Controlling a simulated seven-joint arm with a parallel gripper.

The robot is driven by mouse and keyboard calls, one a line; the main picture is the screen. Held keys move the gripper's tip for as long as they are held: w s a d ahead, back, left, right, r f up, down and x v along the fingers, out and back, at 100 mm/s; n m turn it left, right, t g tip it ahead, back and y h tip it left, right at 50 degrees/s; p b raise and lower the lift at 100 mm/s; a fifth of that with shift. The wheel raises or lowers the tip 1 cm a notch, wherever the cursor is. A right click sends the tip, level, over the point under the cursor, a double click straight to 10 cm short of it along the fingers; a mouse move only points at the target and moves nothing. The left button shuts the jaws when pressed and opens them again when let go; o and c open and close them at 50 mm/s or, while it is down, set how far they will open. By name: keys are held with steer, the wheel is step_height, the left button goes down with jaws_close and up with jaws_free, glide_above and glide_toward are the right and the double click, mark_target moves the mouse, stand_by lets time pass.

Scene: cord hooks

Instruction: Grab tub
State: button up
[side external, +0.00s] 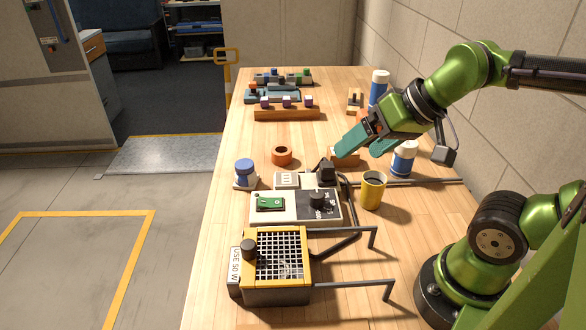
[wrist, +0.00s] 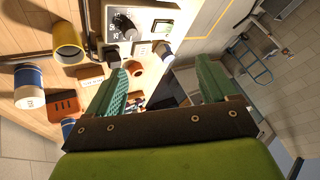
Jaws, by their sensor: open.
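No single thing is clearly marked as the tub. A white tub with a blue band (side external: 403,160) stands upright on the bench, right of my gripper; a blue and white cylinder (wrist: 29,90) shows at the left in the wrist view. Another blue and white one (side external: 378,88) stands farther back. My gripper (side external: 357,151), with teal fingers, is above the bench, left of the near white tub. It is open, with nothing held between the fingertips (wrist: 162,70).
A yellow cup (side external: 371,192) stands beside a panel with a dial (side external: 293,208). A yellow grille box (side external: 277,262) and grey rods (side external: 345,284) are nearer. An orange ring (side external: 282,156) lies left of my gripper. Racks with coloured pieces (side external: 287,112) are behind. A wall bounds the right.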

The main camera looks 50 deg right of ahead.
steer(key=shift+o, duration=0.2)
steer(key=n+g+h, duration=0.2)
steer(key=g+h, duration=0.1)
steer(key=g, duration=0.1)
glide_toward(244, 163)
steer(key=x, duration=0.6)
steer(key=shift+w+f, duration=0.25)
steer(key=shift+w, duration=0.15)
steer(key=x, duration=0.2)
steer(key=s+x, duration=0.1)
steer(key=x, duration=0.1)
steer(key=shift+w+f, duration=0.1)
steer(key=shift+f, duration=0.15)
steer(key=shift+w+f, duration=0.2)
steer(key=shift+f, duration=0.3)
steer(key=c, duration=1.2)
